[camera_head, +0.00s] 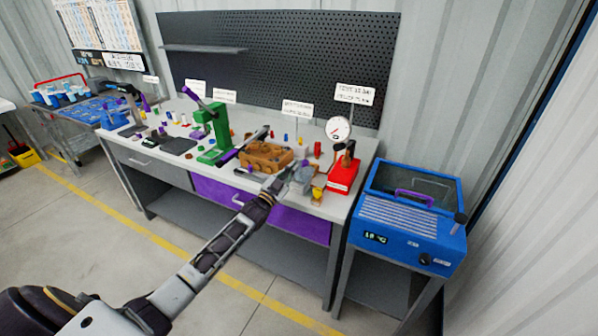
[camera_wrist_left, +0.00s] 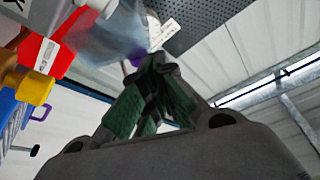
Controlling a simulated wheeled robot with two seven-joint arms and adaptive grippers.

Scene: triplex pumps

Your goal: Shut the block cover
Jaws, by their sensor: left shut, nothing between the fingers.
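My left gripper (camera_head: 288,177) reaches over the front edge of the bench, with its fingers shut and empty. In the left wrist view its fingertips (camera_wrist_left: 156,64) come together beside a translucent bluish-grey piece (camera_wrist_left: 103,36), which looks like the block cover. In the head view a greyish see-through shape (camera_head: 304,181) shows just right of the gripper. I cannot tell whether they touch or how far the cover is open. A brown-orange block (camera_head: 262,156) sits on the bench left of the gripper. My right gripper is not in view.
A red-based dial gauge (camera_head: 343,176) stands close on the right, with a yellow part (camera_wrist_left: 36,87) near it. A green press (camera_head: 213,130) stands to the left. A blue tank (camera_head: 412,215) is right of the bench. Small coloured parts dot the bench top (camera_head: 334,205).

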